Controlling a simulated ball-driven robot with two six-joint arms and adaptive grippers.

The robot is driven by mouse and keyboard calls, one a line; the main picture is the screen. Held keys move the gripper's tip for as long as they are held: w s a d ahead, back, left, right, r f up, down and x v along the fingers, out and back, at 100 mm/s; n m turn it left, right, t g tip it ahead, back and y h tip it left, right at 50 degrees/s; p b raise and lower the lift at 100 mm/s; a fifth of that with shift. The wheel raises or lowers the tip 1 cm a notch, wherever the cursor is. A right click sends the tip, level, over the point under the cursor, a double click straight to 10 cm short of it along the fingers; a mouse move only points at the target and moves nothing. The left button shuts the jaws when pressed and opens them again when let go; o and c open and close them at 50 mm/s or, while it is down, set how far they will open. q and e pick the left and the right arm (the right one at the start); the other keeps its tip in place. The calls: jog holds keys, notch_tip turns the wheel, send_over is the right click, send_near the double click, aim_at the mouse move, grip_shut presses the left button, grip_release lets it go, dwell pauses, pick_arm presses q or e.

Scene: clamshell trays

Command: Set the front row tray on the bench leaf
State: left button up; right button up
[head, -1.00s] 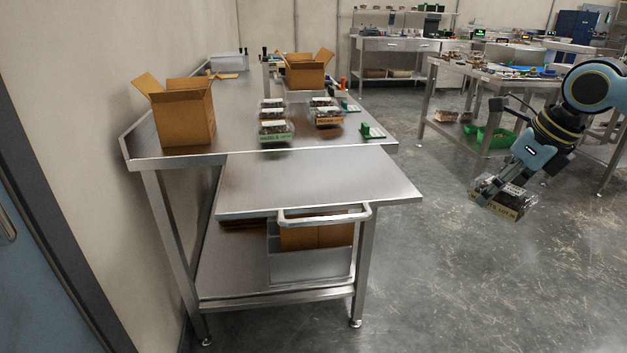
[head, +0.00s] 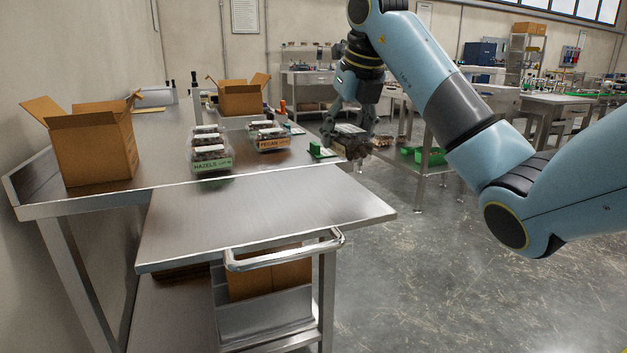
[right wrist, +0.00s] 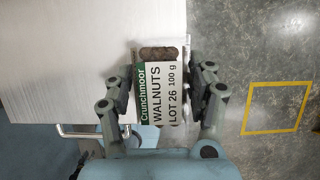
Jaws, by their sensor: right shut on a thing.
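My right gripper (right wrist: 160,98) is shut on a clear clamshell tray of walnuts (right wrist: 162,86) whose white and green label reads "Crunchmoor WALNUTS LOT 26 100 g". In the head view the held tray (head: 349,142) hangs from my right gripper (head: 352,122), right of the bench's green piece. The bench leaf (head: 260,215) is the bare steel surface at the front of the bench. My left gripper is out of view.
Clamshells labelled hazels (head: 212,164) and pecan (head: 272,143) stand on the main bench. An open carton (head: 95,150) stands at its left and another carton (head: 240,98) farther back. A green piece (head: 318,150) sits near the right edge. A rail handle (head: 285,255) juts below the leaf.

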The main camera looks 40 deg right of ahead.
jog(key=a+f, duration=0.2)
jog(key=a, duration=0.1)
jog(key=a+f, duration=0.1)
jog(key=shift+a, duration=0.35)
notch_tip(320, 180, down, 4)
jog(key=b, duration=0.3)
jog(key=shift+f+b, duration=0.1)
jog(key=shift+b, duration=0.3)
jog(key=shift+r, duration=0.2)
jog(key=shift+f, duration=0.15)
jog(key=o, duration=1.2)
